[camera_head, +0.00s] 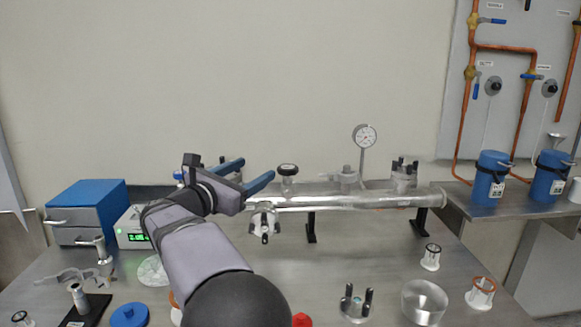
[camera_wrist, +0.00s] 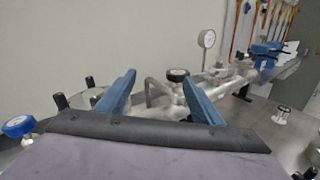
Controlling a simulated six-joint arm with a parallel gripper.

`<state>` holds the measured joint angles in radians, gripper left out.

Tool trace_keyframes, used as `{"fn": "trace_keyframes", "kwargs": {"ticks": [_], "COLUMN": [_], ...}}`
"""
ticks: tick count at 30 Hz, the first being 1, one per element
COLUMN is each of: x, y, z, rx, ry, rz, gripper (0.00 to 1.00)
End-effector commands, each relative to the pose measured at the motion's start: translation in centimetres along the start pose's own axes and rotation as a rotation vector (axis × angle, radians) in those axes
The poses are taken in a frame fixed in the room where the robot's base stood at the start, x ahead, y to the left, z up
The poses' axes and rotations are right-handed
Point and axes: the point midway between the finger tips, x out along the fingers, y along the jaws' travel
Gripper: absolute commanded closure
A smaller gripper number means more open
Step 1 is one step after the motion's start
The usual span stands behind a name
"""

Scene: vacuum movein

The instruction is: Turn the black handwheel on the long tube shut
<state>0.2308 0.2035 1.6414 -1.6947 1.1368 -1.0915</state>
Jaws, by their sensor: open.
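The black handwheel (camera_head: 288,169) sits on top of a short metal valve at the left part of the long steel tube (camera_head: 340,201). In the wrist view the handwheel (camera_wrist: 178,74) shows just beyond the tip of the right finger, partly close to it in the picture. My gripper (camera_head: 259,167) is open and empty, its two blue fingers apart and pointing toward the handwheel from the left. In the wrist view the gripper (camera_wrist: 160,76) has clear space between its fingers. No contact with the handwheel shows. How far the handwheel is turned cannot be told.
A dial gauge (camera_head: 365,136) stands up from the tube. A clamp (camera_head: 264,222) hangs at its left end, and black stands hold it up. A blue drawer box (camera_head: 88,211) is at left.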

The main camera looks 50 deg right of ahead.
Motion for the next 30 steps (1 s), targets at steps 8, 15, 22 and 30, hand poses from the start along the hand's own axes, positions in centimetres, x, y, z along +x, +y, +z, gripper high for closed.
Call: {"fn": "trace_keyframes", "kwargs": {"ticks": [8, 15, 22, 30], "x": [2.0, 3.8, 5.6, 7.2], "y": [-1.1, -3.0, -5.2, -5.3], "z": [1.6, 1.9, -0.4, -1.1], "rx": [0.062, 0.121, 0.063, -0.152], "ry": [-0.001, 0.047, 0.070, 0.025], "rz": [0.081, 0.169, 0.233, 0.285], "gripper": [0.40, 0.40, 0.40, 0.40]}}
